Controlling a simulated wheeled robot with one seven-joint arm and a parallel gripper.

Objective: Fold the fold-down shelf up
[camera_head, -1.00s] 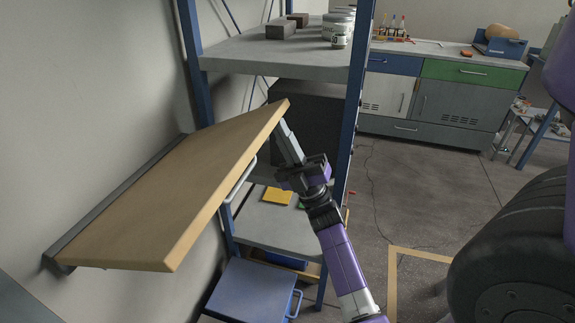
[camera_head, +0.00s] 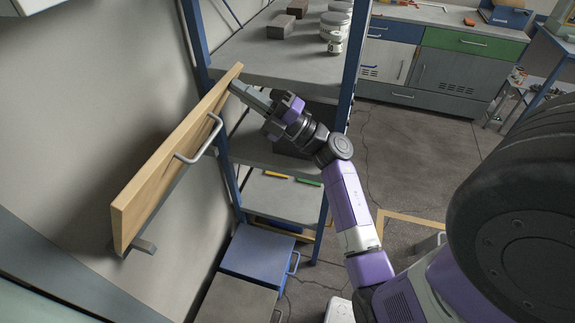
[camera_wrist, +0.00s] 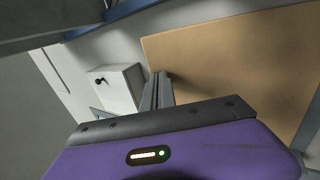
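The fold-down shelf (camera_head: 170,165) is a tan wooden board on the left wall. It is tilted steeply up, with its face carrying a metal bar handle (camera_head: 203,142) turned towards the head camera. My gripper (camera_head: 238,90) is at the board's far end, its grey fingers together and pointing at the board near the upper far corner. Whether they touch it I cannot tell. In the wrist view the fingers (camera_wrist: 158,90) lie side by side with nothing between them, and the board (camera_wrist: 235,60) fills the right side. The handle is not in the gripper.
A blue-post rack (camera_head: 348,75) with concrete shelves, bricks (camera_head: 280,26) and jars (camera_head: 335,30) stands just behind my gripper. Blue drawers (camera_head: 258,252) are below. A pale box (camera_wrist: 118,85) shows in the wrist view. Floor at right centre is clear.

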